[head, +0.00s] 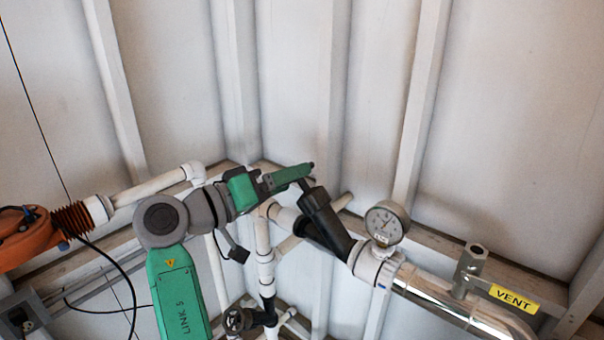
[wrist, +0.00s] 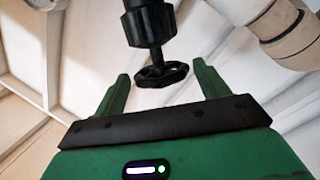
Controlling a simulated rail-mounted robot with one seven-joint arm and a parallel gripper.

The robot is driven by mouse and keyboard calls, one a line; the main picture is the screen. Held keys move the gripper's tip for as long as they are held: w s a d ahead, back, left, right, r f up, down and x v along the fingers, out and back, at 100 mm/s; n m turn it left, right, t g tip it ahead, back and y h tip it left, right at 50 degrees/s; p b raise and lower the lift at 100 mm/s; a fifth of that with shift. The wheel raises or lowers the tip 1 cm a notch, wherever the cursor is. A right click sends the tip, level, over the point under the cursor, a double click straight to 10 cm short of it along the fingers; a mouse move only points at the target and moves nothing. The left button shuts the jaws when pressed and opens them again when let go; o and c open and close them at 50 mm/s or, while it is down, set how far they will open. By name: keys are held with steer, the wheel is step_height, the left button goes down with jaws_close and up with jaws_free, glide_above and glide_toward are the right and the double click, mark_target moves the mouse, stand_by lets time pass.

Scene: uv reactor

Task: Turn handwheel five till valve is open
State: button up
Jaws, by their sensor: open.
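A black handwheel (wrist: 161,74) on a short stem shows in the wrist view, below a black valve body (wrist: 149,22). My gripper (wrist: 163,78) is open, with one green finger on each side of the wheel. Gaps show between the wheel rim and both fingers, and I see no contact. In the head view my gripper (head: 298,172) points right at the upper end of the slanted black valve (head: 325,222). The wheel there is mostly hidden by the fingers. No number five is readable, and I cannot tell whether the valve is open.
A second black handwheel (head: 236,320) sits low on the white pipework. A pressure gauge (head: 386,223) stands right of the black valve. An orange device (head: 25,240) is at the left. The upper wall area is clear.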

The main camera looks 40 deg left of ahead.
steer(key=shift+x, duration=1.7)
steer(key=c, duration=0.6)
steer(key=shift+r+p, duration=0.1)
steer(key=shift+p, duration=0.35)
steer(key=y+p, duration=0.1)
steer(key=n+y+p, duration=0.1)
steer(key=p, duration=0.1)
steer(key=shift+r+g+p, duration=0.3)
steer(key=shift+g, duration=0.1)
steer(key=n+g+y+p, duration=0.2)
steer(key=n+y+p, duration=0.1)
steer(key=p, duration=0.5)
steer(key=shift+r+g+y, duration=0.15)
steer(key=shift+g+y, duration=0.15)
steer(key=shift+g, duration=0.1)
steer(key=n+g+y+p, duration=0.1)
steer(key=p, duration=0.2)
steer(key=n+g+y+p, duration=0.1)
steer(key=g+p, duration=0.1)
steer(key=p, duration=0.2)
steer(key=shift+f+y, duration=0.25)
steer(key=shift+y, duration=0.05)
steer(key=g+p, duration=0.1)
steer(key=n+g+p, duration=0.1)
steer(key=p, duration=0.1)
steer(key=shift+a+f+y, duration=0.1)
steer(key=shift+f+y, duration=0.2)
steer(key=shift+y, duration=0.1)
